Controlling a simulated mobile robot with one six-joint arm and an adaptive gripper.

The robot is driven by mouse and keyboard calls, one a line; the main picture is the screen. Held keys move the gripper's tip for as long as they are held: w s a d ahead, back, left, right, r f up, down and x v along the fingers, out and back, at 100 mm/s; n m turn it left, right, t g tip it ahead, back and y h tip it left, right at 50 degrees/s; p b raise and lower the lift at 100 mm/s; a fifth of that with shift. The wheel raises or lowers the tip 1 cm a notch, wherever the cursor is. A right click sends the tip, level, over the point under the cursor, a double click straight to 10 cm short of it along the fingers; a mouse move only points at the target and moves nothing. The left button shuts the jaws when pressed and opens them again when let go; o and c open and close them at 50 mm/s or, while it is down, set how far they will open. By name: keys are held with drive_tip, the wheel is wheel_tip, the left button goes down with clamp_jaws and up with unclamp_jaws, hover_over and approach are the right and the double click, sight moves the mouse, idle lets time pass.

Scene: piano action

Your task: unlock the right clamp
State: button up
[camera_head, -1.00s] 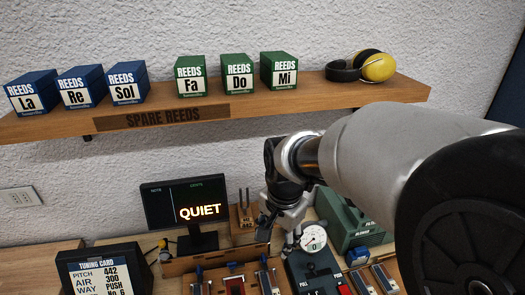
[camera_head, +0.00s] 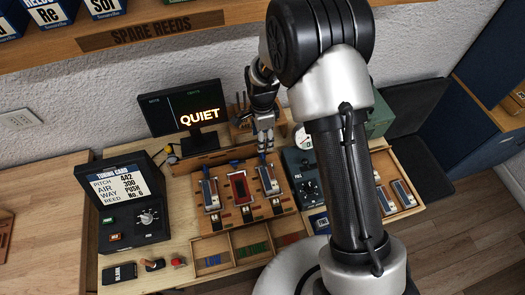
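A wooden fixture (camera_head: 247,216) on the bench holds a red piece (camera_head: 239,187) between two metal bars with blue tips. I take these bars to be the left clamp (camera_head: 209,193) and the right clamp (camera_head: 268,180). My gripper (camera_head: 264,148) points down just behind the right clamp, close to its blue tip. The fingers look near each other, but the view is too small to show whether they are apart, shut or touching the tip.
A screen (camera_head: 185,112) reading QUIET stands at the back left. A tuning card box (camera_head: 128,205) with a knob stands at the left. A dark device (camera_head: 302,175) is right of the fixture. Sorting compartments (camera_head: 250,255) lie in front. My arm hides part of the right side.

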sight(262, 154)
wheel_tip(262, 154, down, 10)
drive_tip(key=shift+r, duration=0.1)
idle(0.4)
drive_tip(key=c, duration=1.1)
drive_tip(key=shift+o, duration=0.2)
